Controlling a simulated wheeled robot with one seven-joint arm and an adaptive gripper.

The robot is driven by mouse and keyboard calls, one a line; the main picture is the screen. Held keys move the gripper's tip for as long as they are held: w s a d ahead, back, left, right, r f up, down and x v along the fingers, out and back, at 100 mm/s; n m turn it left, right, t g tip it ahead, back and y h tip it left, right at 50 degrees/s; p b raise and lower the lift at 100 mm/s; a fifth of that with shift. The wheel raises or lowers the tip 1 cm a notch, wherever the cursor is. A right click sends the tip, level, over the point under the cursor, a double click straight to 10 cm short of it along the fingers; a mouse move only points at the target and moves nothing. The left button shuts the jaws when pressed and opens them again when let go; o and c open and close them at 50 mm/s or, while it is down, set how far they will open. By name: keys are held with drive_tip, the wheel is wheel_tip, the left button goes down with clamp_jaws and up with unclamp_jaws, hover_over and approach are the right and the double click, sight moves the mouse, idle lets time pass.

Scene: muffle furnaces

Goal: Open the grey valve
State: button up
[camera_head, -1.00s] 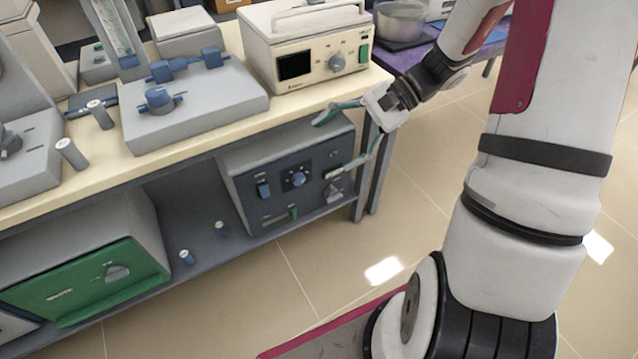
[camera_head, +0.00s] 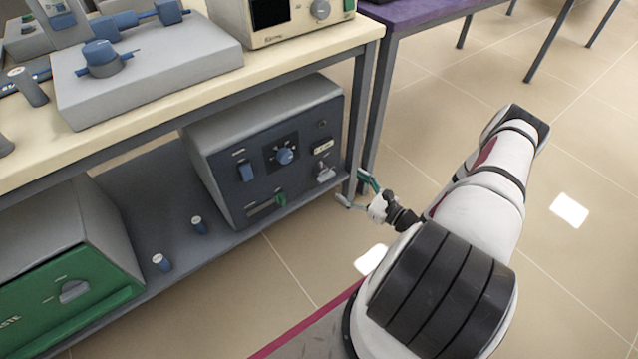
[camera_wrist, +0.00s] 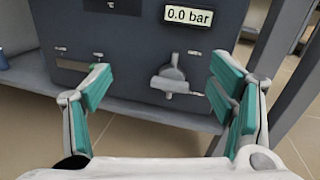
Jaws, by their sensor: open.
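The grey valve (camera_wrist: 173,84) is a lever knob on the dark front panel of a furnace box, below a display that reads "0.0 bar". In the head view the valve (camera_head: 325,172) is small, at the panel's lower right. My gripper (camera_wrist: 158,84) is open and empty in the wrist view, with teal pads on both fingers. The valve lies between the fingertips in that view, nearer the right finger, with the panel still beyond the tips. In the head view my gripper (camera_head: 354,191) is to the right of the valve, beside the table leg.
The furnace box (camera_head: 268,150) stands on the lower shelf (camera_head: 135,190). A table leg (camera_head: 363,120) rises close to my gripper. Floor on the right is clear.

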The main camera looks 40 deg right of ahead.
sight(328, 178)
wheel_tip(328, 178, down, 7)
drive_tip(key=s+m+h+b, duration=0.1)
drive_tip(key=m+h, duration=0.3)
drive_tip(key=shift+t, duration=0.3)
drive_tip(key=w+b, duration=0.4)
drive_tip(key=w, duration=0.9)
drive_tip(key=shift+w+a+b, duration=0.15)
drive_tip(key=shift+a+b, duration=0.05)
drive_tip(key=shift+b, duration=0.1)
drive_tip(key=c, duration=1.2)
